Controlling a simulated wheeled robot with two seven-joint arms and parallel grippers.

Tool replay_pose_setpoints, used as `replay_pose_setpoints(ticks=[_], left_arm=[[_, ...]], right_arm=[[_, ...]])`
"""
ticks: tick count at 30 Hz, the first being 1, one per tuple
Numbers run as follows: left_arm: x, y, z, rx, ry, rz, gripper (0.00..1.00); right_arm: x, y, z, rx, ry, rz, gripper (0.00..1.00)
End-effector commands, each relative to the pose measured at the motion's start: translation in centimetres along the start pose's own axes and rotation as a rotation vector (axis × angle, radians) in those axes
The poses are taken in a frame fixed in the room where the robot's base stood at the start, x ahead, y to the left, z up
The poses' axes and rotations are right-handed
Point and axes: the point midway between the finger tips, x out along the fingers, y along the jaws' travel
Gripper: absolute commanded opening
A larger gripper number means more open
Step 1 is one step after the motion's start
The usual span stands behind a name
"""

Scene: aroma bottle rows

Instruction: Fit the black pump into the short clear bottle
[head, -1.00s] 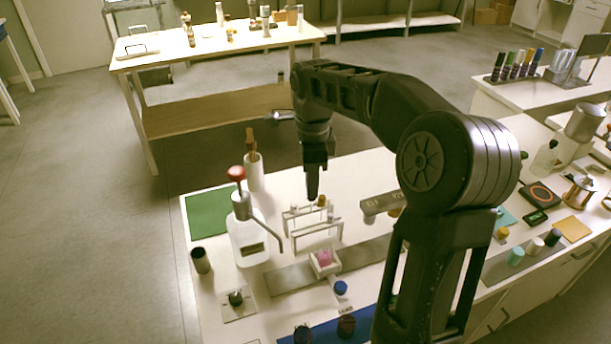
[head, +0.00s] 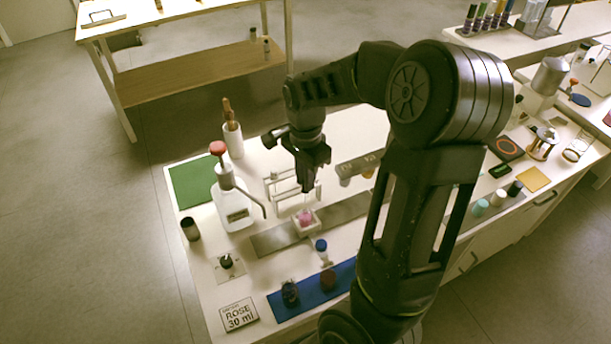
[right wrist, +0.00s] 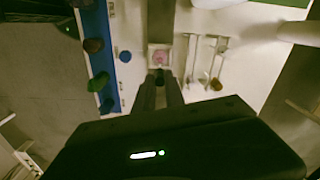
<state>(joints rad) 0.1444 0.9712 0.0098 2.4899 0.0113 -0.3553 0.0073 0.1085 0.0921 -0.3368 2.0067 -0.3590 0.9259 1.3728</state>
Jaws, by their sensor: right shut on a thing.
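My right gripper (head: 306,188) is pointing down above a small white holder (head: 312,231). It is shut on a small dark piece, which looks like the black pump (right wrist: 159,77) between the fingertips in the right wrist view. A short clear bottle with pink contents (head: 305,217) sits in the holder, just below the fingertips; it also shows in the right wrist view (right wrist: 160,57). Whether the pump touches the bottle I cannot tell. My left gripper is not in view.
A white rack (head: 272,190) stands behind the holder. A white dispenser bottle with red top (head: 232,205) stands left. A blue-capped vial (head: 321,246) and a blue mat (head: 308,302) with dark jars are in front. A black-topped piece (head: 226,261) sits on a white pad.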

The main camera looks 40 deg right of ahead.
Motion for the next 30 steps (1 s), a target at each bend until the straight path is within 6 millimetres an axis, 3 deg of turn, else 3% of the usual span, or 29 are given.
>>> replay_pose_setpoints(ticks=[13, 30], left_arm=[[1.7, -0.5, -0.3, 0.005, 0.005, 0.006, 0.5], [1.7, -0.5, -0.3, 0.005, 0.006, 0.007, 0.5]], right_arm=[[2.4, 0.0, 0.0, 0.002, 0.0, 0.0, 0.0], [2.5, 0.0, 0.0, 0.002, 0.0, 0.0, 0.0]])
